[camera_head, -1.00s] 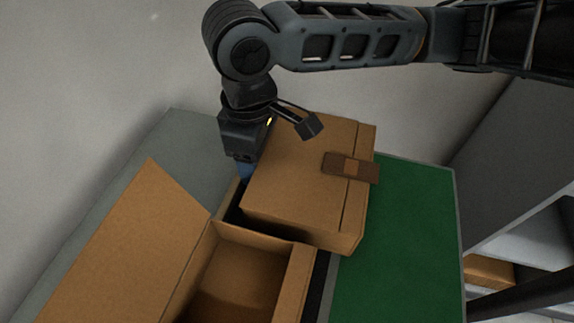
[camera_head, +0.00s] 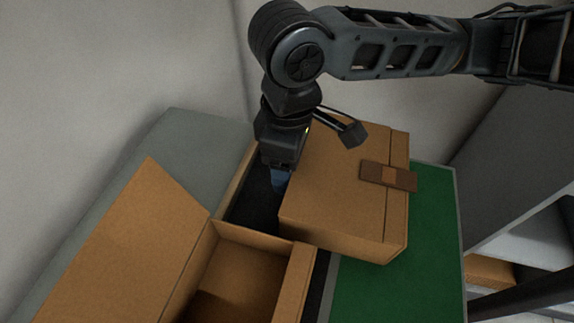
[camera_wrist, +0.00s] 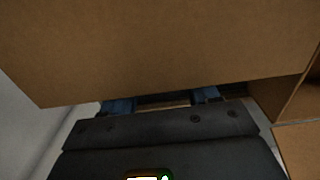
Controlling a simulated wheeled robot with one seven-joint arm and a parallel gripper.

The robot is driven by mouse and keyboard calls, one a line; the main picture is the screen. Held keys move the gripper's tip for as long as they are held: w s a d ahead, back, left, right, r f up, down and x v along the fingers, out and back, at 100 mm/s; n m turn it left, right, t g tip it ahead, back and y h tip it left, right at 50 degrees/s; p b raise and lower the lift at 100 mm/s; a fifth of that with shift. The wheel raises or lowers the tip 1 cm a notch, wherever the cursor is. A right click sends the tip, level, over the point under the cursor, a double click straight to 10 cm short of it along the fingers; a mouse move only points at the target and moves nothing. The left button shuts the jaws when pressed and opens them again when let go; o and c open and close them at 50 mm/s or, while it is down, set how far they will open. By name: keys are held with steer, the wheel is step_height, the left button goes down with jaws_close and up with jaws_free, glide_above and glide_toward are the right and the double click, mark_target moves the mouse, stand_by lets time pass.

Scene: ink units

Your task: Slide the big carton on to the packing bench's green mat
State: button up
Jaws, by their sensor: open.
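The big carton (camera_head: 335,190) is closed, with a brown strap-like patch on its top right. Its right part lies over the green mat (camera_head: 390,288), and its left part reaches over the dark strip beside the mat. My gripper (camera_head: 281,180) points down at the carton's left side. Its blue fingers are apart with nothing seen between them. In the wrist view, the carton's side (camera_wrist: 160,50) fills the top, right beyond the fingers (camera_wrist: 162,101). I cannot tell whether they touch it. The carton hides part of the mat.
An open carton (camera_head: 295,285) with a raised flap (camera_head: 130,245) stands in front, close to the big carton's near left corner. The dark surface (camera_head: 250,200) left of my gripper is bare. The mat's front is clear. A grey shelf unit (camera_head: 525,235) stands at right.

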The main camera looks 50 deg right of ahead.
mark_target(348, 166)
steer(key=shift+s+d+b, duration=0.2)
steer(key=shift+s+d, duration=0.15)
steer(key=shift+s, duration=0.6)
steer(key=shift+s+d+b, duration=0.15)
steer(key=shift+s+d, duration=0.25)
steer(key=shift+s, duration=0.5)
steer(key=shift+s+d+b, duration=0.2)
steer(key=shift+s+d, duration=0.15)
steer(key=shift+s, duration=0.6)
steer(key=shift+s+d+r+p, duration=0.25)
steer(key=shift+s+p, duration=0.1)
steer(key=shift+p, duration=0.35)
steer(key=shift+s+d+f+p, duration=0.1)
steer(key=shift+s+d+p, duration=0.2)
steer(key=shift+s+p, duration=0.55)
steer(key=shift+s+d+p, duration=0.3)
steer(key=shift+s+p, duration=0.45)
steer(key=shift+p, duration=0.2)
steer(key=shift+f, duration=0.15)
steer(key=shift+w+a, duration=0.2)
steer(key=shift+w, duration=0.3)
steer(key=shift+p, duration=0.3)
step_height(348, 166, up, 7)
steer(key=p, duration=0.6)
